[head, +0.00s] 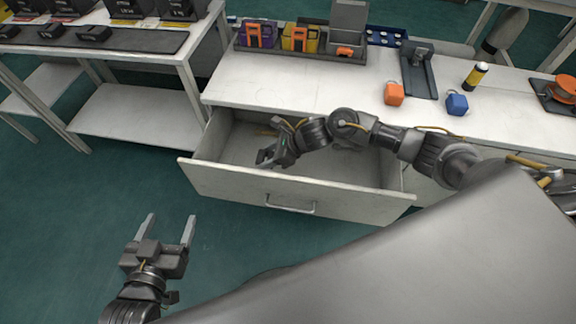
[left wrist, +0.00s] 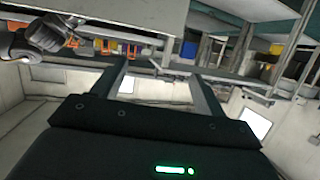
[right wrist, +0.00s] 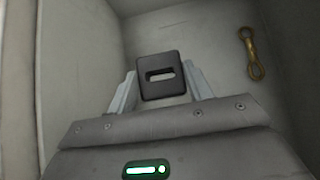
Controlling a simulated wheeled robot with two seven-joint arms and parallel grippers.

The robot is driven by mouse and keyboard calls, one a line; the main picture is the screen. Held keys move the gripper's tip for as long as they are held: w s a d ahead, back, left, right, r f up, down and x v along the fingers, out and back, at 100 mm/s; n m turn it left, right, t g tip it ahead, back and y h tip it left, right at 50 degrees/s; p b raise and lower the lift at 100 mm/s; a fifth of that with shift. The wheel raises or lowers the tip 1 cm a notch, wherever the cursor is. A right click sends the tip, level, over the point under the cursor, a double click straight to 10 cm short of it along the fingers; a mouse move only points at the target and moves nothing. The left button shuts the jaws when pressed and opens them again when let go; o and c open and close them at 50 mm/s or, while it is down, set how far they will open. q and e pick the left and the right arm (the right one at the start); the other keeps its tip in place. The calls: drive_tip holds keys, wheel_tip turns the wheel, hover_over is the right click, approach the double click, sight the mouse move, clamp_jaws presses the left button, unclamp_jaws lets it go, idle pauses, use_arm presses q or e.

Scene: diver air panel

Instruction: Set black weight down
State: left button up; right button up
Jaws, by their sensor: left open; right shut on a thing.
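The black weight (right wrist: 158,68) is a dark rounded block with a slot through it, seen in the right wrist view. My right gripper (right wrist: 160,84) is shut on it, one finger on each side. In the head view my right gripper (head: 268,158) reaches down into the open drawer (head: 240,183), near its left end. I cannot tell whether the weight touches the drawer floor. My left gripper (head: 170,228) is open and empty, out over the floor left of the drawer; its spread fingers also show in the left wrist view (left wrist: 160,80).
A brass-coloured tool (right wrist: 250,52) lies in the drawer beside the weight. On the bench top are an orange block (head: 394,94), a blue block (head: 457,104) and a yellow-black cylinder (head: 475,76).

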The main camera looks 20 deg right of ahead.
wheel_tip(320, 180, down, 4)
drive_tip(key=shift+f+b, duration=0.15)
drive_tip(key=shift+b, duration=0.25)
drive_tip(key=shift+f, duration=0.2)
wheel_tip(320, 180, down, 3)
drive_tip(key=shift+f+b, duration=0.2)
drive_tip(key=shift+b, duration=0.3)
use_arm(q)
drive_tip(key=d+r+m+t+h, duration=0.1)
drive_tip(key=d+r+t+h, duration=0.3)
drive_tip(key=r, duration=0.3)
drive_tip(key=shift+s, duration=0.25)
use_arm(e)
drive_tip(key=shift+f, duration=0.15)
use_arm(q)
drive_tip(key=shift+r, duration=0.1)
use_arm(e)
drive_tip(key=shift+f, duration=0.15)
use_arm(q)
drive_tip(key=shift+r, duration=0.3)
use_arm(e)
drive_tip(key=o, duration=1.6)
drive_tip(key=shift+c, duration=0.2)
